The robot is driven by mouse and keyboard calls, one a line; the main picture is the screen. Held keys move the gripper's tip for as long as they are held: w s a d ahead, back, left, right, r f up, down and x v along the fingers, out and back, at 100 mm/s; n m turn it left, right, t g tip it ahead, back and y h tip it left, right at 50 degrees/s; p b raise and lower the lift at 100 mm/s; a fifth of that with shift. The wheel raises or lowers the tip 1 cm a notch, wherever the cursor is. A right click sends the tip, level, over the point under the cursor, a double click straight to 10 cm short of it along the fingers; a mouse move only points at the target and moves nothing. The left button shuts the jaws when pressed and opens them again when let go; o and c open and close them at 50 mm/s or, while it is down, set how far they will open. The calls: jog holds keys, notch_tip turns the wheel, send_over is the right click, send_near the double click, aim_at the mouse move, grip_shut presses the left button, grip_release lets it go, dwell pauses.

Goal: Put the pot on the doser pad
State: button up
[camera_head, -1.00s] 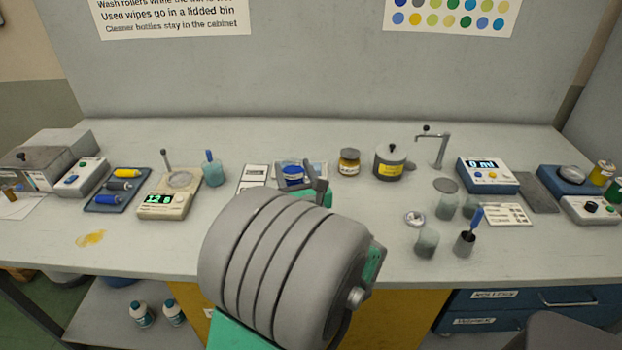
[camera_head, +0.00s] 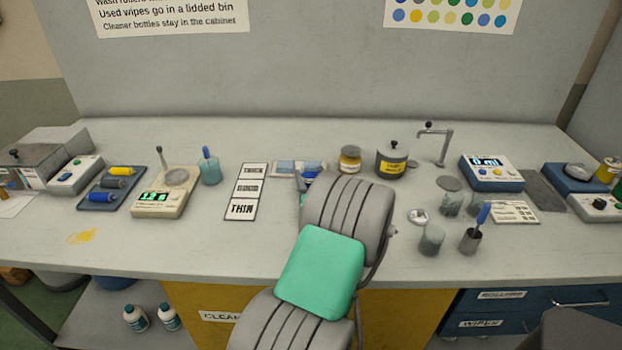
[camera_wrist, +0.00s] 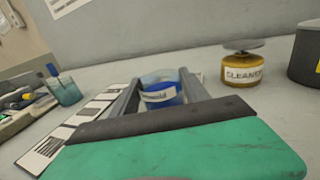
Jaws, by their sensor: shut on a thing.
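The pot, a small clear jar with a blue band and label, shows between my fingers in the wrist view (camera_wrist: 162,93). My gripper (camera_wrist: 160,88) is shut on it, one finger on each side. In the head view the pot (camera_head: 309,175) is mostly hidden behind my arm, near the middle of the bench. I cannot tell whether it touches the bench. The doser box (camera_head: 490,173) reads 0 ml. A flat dark grey pad (camera_head: 542,191) lies to its right, and a round grey disc (camera_head: 449,184) lies to its left, below the tap. I cannot tell which is the doser pad.
A tap (camera_head: 436,147) rises behind several cups (camera_head: 431,239). A scale (camera_head: 165,193) and a thick-to-thin card (camera_head: 241,192) lie to the left.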

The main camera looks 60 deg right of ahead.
jog(key=shift+r, duration=0.15)
jog(key=o, duration=1.1)
jog(key=shift+f, duration=0.25)
jog(key=shift+c, duration=0.2)
jog(key=o, duration=0.4)
jog(key=shift+o, duration=0.2)
jog(key=shift+r, duration=0.15)
